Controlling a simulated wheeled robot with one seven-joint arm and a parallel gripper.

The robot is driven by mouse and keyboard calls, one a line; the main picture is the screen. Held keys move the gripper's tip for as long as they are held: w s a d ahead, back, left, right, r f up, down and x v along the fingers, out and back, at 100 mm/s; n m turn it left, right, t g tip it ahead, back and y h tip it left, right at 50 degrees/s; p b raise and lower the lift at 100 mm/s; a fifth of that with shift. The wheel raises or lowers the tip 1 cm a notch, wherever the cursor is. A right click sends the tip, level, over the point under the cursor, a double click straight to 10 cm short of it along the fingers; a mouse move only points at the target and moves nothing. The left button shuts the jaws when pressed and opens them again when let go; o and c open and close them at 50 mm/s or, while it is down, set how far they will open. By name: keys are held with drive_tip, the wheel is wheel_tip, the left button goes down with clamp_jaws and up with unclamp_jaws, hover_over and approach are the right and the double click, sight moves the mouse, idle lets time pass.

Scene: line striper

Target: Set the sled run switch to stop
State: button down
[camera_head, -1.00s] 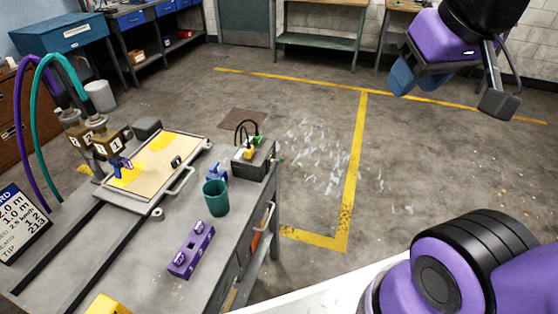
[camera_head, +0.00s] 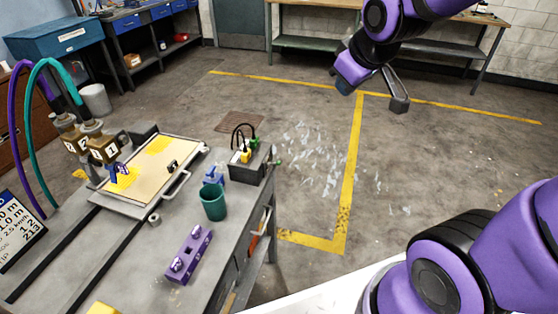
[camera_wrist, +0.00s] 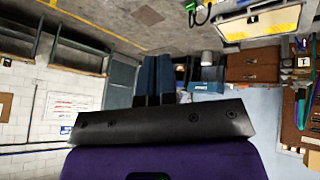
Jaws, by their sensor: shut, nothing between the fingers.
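A sled with a pale, yellow-marked panel (camera_head: 139,176) sits on dark rails on the grey bench at left. A dark grey control box (camera_head: 250,166) stands at the bench's far right corner, with yellow and green fittings and black cables on top. I cannot tell which part is the run switch, or its setting. My gripper (camera_head: 345,87) hangs in the air at upper right, well away from the bench. Its blue fingers (camera_wrist: 157,75) are together and empty in the wrist view.
A teal cup (camera_head: 213,203) and a purple block (camera_head: 189,256) with grey pieces stand on the bench. Two nozzles with purple and teal hoses (camera_head: 46,95) rise beside the sled. A sign board (camera_head: 16,230) leans at far left. Floor right of the bench is clear.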

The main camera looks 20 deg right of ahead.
drive_tip(key=w+a+f+n+y, duration=0.1)
drive_tip(key=w+a+f+n, duration=0.1)
drive_tip(key=f, duration=0.6)
drive_tip(key=w+a+f+n+t+y, duration=0.1)
drive_tip(key=w+a+f+n, duration=0.1)
drive_tip(key=w+f+n, duration=0.2)
drive_tip(key=w+a+f+n+y, duration=0.1)
drive_tip(key=w+f, duration=0.5)
drive_tip(key=f, duration=0.7)
drive_tip(key=shift+w+a+n+t, duration=0.3)
drive_tip(key=shift+a+n, duration=0.5)
drive_tip(key=shift+n, duration=0.5)
drive_tip(key=shift+f, duration=0.1)
hover_over(278, 163)
drive_tip(key=s+a, duration=0.2)
drive_tip(key=s, duration=0.1)
wheel_tip(278, 163, down, 7)
drive_tip(key=f, duration=0.1)
drive_tip(key=w+d+f, duration=0.1)
drive_tip(key=d+f, duration=0.1)
drive_tip(key=shift+w+f, duration=0.2)
drive_tip(key=shift+w, duration=0.15)
drive_tip(key=shift+s+d+f, duration=0.2)
drive_tip(key=shift+d+f, duration=0.1)
drive_tip(key=shift+f, duration=0.05)
